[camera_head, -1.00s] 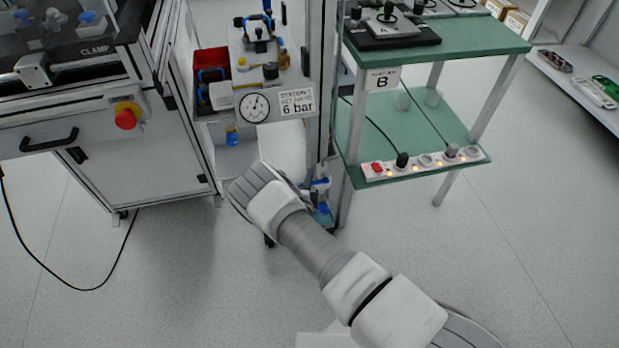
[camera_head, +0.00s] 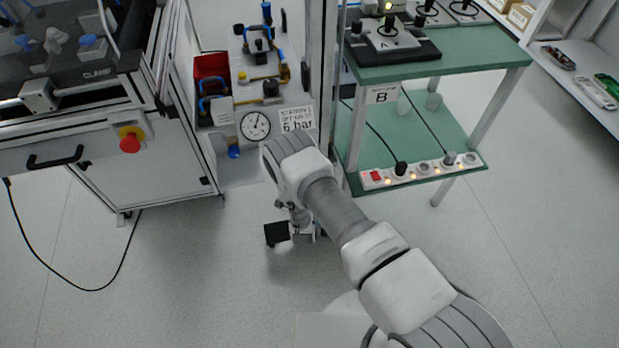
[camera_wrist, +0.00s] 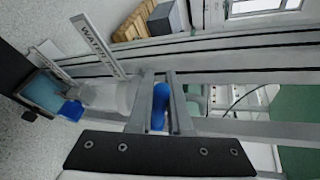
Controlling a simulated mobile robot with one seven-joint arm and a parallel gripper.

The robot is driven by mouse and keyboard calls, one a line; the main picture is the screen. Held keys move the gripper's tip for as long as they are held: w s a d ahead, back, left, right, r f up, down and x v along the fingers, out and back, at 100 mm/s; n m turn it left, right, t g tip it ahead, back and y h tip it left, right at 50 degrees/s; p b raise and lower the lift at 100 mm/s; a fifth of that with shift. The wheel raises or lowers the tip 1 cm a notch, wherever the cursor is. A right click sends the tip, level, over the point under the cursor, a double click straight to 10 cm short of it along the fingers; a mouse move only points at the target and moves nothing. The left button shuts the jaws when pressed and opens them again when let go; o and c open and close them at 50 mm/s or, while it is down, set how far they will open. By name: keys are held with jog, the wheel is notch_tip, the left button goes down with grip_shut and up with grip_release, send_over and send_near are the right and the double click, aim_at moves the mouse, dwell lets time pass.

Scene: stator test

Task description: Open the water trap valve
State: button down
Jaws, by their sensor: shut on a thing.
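In the wrist view, the two fingers of my gripper (camera_wrist: 161,102) are closed on the blue valve handle (camera_wrist: 160,98), one finger on each side. Left of the fingers is a pale rounded body (camera_wrist: 108,96), with a smaller blue part (camera_wrist: 70,110) and a bluish translucent vessel (camera_wrist: 42,92) beyond it. A white label plate reading "WATER" (camera_wrist: 97,45) stands beside this body; the rest of its text is unclear. In the head view, my arm covers the spot and hides the fingers and the handle.
The gauge panel (camera_head: 296,120) with its "6 bar" sign stands just above my wrist. A green two-tier table (camera_head: 440,55) is to the right, with a lit power strip (camera_head: 422,170) on its lower shelf. A cabinet (camera_head: 150,175) stands left. The floor between is clear.

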dwell(0.3)
jog(key=c, duration=1.1)
grip_release()
jog(key=shift+s+r, duration=0.15)
jog(key=shift+s, duration=0.05)
